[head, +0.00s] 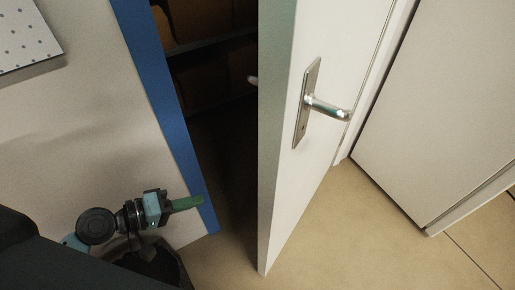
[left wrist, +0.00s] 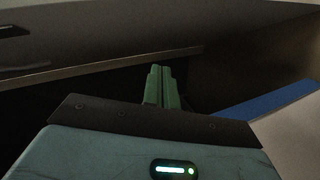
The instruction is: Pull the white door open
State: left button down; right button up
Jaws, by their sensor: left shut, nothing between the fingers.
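The white door (head: 325,60) stands ajar in the head view, with a dark gap to the left of its edge. Its silver lever handle (head: 328,108) sits on a metal plate on the door's face. My left gripper (head: 200,202) is low at the left, in front of the blue frame strip, well apart from the handle. Its green fingers are closed together and empty; they also show in the left wrist view (left wrist: 162,88). My right gripper is in neither view.
A blue strip (head: 168,95) edges the pale wall panel (head: 85,125) left of the opening. Dark shelves with brown boxes (head: 200,20) show inside the gap. A white cabinet (head: 440,110) stands at the right. The tan floor (head: 350,225) before the door is clear.

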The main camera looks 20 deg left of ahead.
pick_arm(q)
jog(key=w+r+g+h+b, duration=0.1)
jog(key=w+r+h, duration=0.15)
jog(key=r, duration=0.55)
jog(key=w+r+g+h+b, duration=0.1)
jog(key=r+h, duration=0.3)
jog(key=r, duration=0.4)
jog(key=s+d+p+x, duration=0.1)
jog(key=s+p+x, duration=0.1)
jog(key=x, duration=1.1)
jog(key=shift+f+p, duration=0.3)
jog(key=shift+p, duration=0.5)
jog(key=shift+s+y, duration=0.15)
jog(key=shift+y, duration=0.1)
jog(key=shift+d, duration=0.1)
